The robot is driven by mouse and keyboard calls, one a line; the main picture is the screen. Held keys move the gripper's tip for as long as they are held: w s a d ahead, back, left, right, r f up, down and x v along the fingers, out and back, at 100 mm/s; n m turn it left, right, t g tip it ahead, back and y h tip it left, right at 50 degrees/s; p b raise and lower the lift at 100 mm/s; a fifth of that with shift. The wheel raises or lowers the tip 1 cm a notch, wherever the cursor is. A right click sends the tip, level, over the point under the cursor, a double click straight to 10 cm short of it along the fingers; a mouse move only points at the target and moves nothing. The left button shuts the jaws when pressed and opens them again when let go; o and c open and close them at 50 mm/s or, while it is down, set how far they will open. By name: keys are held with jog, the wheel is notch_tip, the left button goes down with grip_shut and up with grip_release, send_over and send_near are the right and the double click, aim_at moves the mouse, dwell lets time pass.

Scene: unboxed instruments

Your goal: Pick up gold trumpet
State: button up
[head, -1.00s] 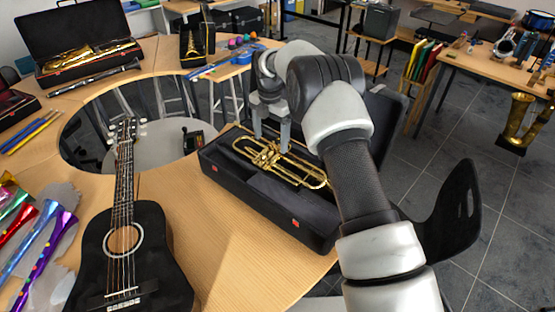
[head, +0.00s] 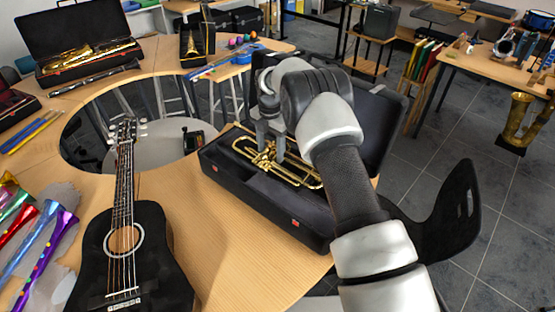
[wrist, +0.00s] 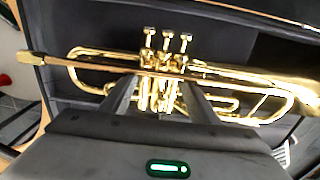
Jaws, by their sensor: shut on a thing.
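The gold trumpet (head: 297,171) lies on its side in an open black case (head: 262,197) on the wooden table. In the wrist view the trumpet (wrist: 95,58) spans the picture, with its three valves upright near the middle. My gripper (head: 269,150) reaches down into the case and is shut on the trumpet around its valve section. The fingers (wrist: 160,100) show in the wrist view on either side of the valves. My arm hides part of the case and its lid. I cannot tell whether the trumpet is clear of the case floor.
A black acoustic guitar (head: 145,255) lies left of the case. Colourful horns (head: 40,235) lie at the far left. A saxophone case (head: 85,45) stands at the back left. A black chair (head: 455,230) is at right, and bare table lies in front of the case.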

jog(key=shift+w+r, duration=0.1)
jog(key=shift+r, duration=0.3)
jog(key=shift+c, duration=0.4)
notch_tip(320, 180, up, 10)
jog(key=shift+f, duration=0.25)
